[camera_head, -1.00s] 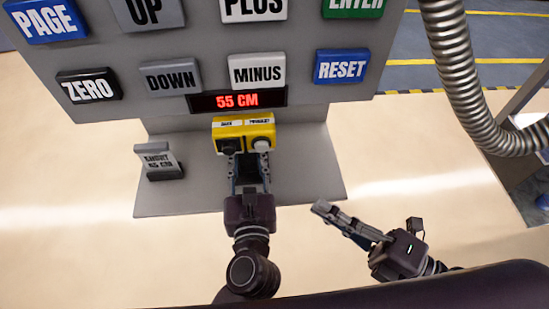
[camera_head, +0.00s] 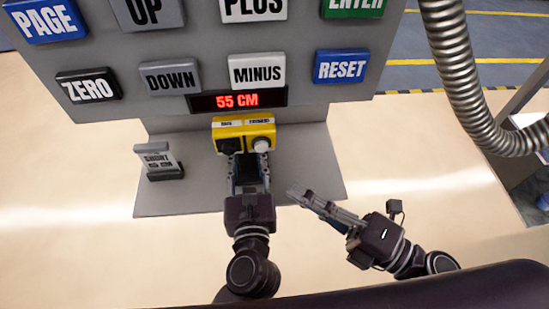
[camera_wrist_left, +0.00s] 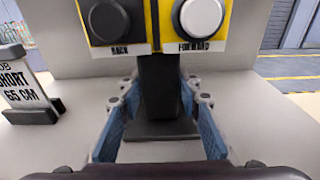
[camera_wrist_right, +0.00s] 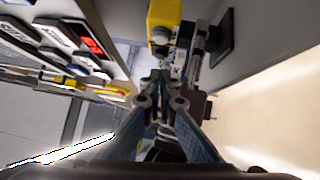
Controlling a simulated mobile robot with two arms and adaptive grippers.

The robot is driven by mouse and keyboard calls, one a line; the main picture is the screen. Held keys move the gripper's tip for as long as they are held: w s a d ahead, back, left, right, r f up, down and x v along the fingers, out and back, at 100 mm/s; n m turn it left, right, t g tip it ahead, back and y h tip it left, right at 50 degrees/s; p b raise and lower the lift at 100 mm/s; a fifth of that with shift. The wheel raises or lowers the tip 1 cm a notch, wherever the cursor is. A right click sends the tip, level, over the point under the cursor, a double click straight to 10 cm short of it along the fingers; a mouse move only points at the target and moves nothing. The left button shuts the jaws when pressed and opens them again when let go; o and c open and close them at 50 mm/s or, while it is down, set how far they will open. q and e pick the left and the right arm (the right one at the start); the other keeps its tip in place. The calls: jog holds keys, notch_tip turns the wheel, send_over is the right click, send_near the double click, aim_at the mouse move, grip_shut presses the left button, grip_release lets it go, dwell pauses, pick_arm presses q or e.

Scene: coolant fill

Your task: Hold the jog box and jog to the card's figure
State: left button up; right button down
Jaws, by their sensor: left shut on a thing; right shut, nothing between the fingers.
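The yellow jog box (camera_head: 244,124) stands on the grey ledge, with a dark BACK button (camera_wrist_left: 110,20) and a pale FORWARD button (camera_wrist_left: 201,17). My left gripper (camera_head: 249,162) is shut on the jog box's dark stem (camera_wrist_left: 158,88), below the buttons. The card (camera_head: 156,157) stands left of it; in the left wrist view the card (camera_wrist_left: 24,82) reads "SHORT 65 CM". The red display (camera_head: 238,101) reads 55 CM. My right gripper (camera_head: 294,192) is shut and empty, to the right of and below the jog box, apart from it.
A grey panel with large keys, including MINUS (camera_head: 257,71), DOWN (camera_head: 170,77), ZERO (camera_head: 88,87) and RESET (camera_head: 342,66), rises behind the box. A ribbed metal hose (camera_head: 455,75) hangs at the right. The ledge (camera_head: 195,195) is bare around the card.

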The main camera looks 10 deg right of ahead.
aim_at(255, 149)
jog(key=w+a, duration=0.4)
jog(key=w, duration=0.3)
jog(key=shift+r, duration=0.45)
jog(key=shift+w+a, duration=0.1)
jog(key=shift+w, duration=0.05)
